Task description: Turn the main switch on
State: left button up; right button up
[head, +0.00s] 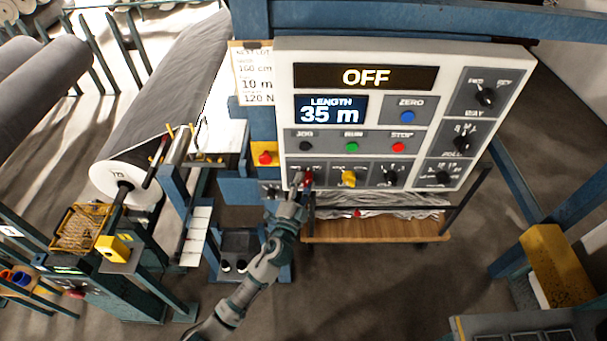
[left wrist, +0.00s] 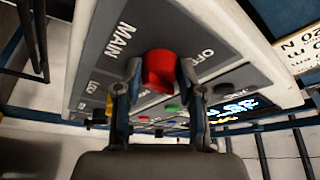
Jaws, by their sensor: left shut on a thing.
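The main switch is a red knob (head: 309,178) at the lower left of the white control panel (head: 283,120). In the left wrist view the red knob (left wrist: 159,71) sits beside the labels MAIN and OFF. My left gripper (head: 301,180) is at the knob, and in the left wrist view its two fingers (left wrist: 160,80) are on either side of it, shut on it. The display (head: 364,77) at the top of the panel reads OFF. My right gripper is not in view.
Close by on the panel are a yellow knob (head: 348,179), a black knob (head: 391,177) and the JOG, RUN and STOP buttons. A red button on a yellow box (head: 264,157) is just left.

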pick_arm(q)
jog(key=m+p, duration=0.1)
jog(key=r+m+g+p, duration=0.1)
jog(key=m, duration=0.1)
jog(key=shift+p, duration=0.4)
jog(key=shift+f+m+g+p, duration=0.15)
jog(key=shift+m+g, duration=0.25)
jog(key=shift+m, duration=0.55)
jog(key=shift+f+m+g+p, duration=0.15)
jog(key=shift+m+g, duration=0.25)
jog(key=shift+m, duration=0.55)
jog(key=o, duration=1.1)
jog(key=shift+o, duration=0.2)
jog(key=shift+w+d, duration=0.1)
